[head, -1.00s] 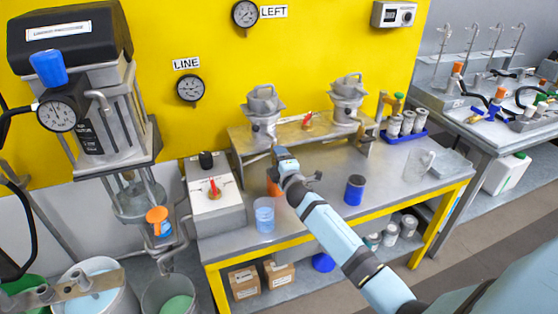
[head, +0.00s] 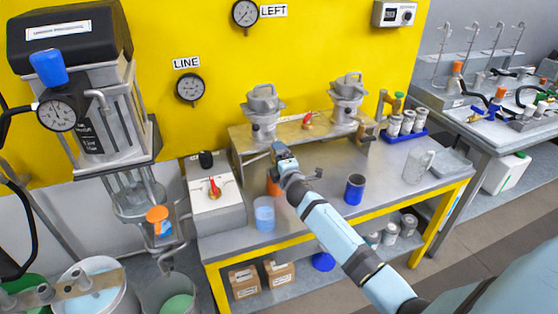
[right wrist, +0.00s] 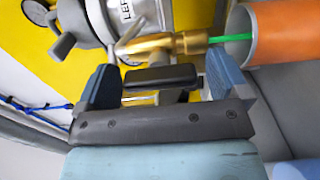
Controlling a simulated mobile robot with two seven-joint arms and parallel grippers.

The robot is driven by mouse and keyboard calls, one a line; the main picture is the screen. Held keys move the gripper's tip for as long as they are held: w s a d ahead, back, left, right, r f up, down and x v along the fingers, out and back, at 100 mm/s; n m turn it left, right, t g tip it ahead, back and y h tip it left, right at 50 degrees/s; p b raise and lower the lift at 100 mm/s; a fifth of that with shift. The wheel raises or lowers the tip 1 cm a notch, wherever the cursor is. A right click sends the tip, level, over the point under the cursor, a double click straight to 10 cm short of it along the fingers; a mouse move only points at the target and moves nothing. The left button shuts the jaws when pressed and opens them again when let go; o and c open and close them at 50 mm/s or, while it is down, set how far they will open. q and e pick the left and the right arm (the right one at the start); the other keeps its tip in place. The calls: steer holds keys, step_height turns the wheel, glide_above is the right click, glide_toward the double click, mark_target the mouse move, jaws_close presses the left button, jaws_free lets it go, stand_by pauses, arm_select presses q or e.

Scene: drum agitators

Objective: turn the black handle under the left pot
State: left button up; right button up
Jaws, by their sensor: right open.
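The left pot (head: 264,112) is a grey metal pot on the raised shelf. In the right wrist view its body (right wrist: 130,18) carries a partly cut-off label. A brass valve (right wrist: 160,45) comes out under it, with a green piece (right wrist: 231,24) at its right end. The black handle (right wrist: 160,77) lies beside the valve. My right gripper (head: 279,150) is just below the left pot. In the wrist view its open fingers (right wrist: 161,69) stand on either side of the black handle, with gaps visible. In the head view the handle is hidden. My left gripper is out of view.
An orange cup (right wrist: 285,38) is close to the right finger; a blue cup (head: 264,215) and a dark blue can (head: 354,190) stand on the bench. A second pot (head: 347,98) sits on the shelf's right. A control box (head: 213,195) with a red knob is at left.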

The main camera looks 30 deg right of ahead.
steer(key=v, duration=1.4)
steer(key=shift+d, duration=0.1)
steer(key=s+a+f+m+g+y+p, duration=0.3)
steer(key=s+a+m+p, duration=0.2)
steer(key=s+a, duration=0.5)
steer(key=s+a+f+m+g+y+p, duration=0.3)
steer(key=s+a+m+p, duration=0.3)
steer(key=s+a, duration=0.4)
steer(key=s+f+m+y, duration=0.1)
steer(key=s, duration=0.3)
steer(key=shift+y, duration=0.3)
steer(key=shift+f, duration=0.15)
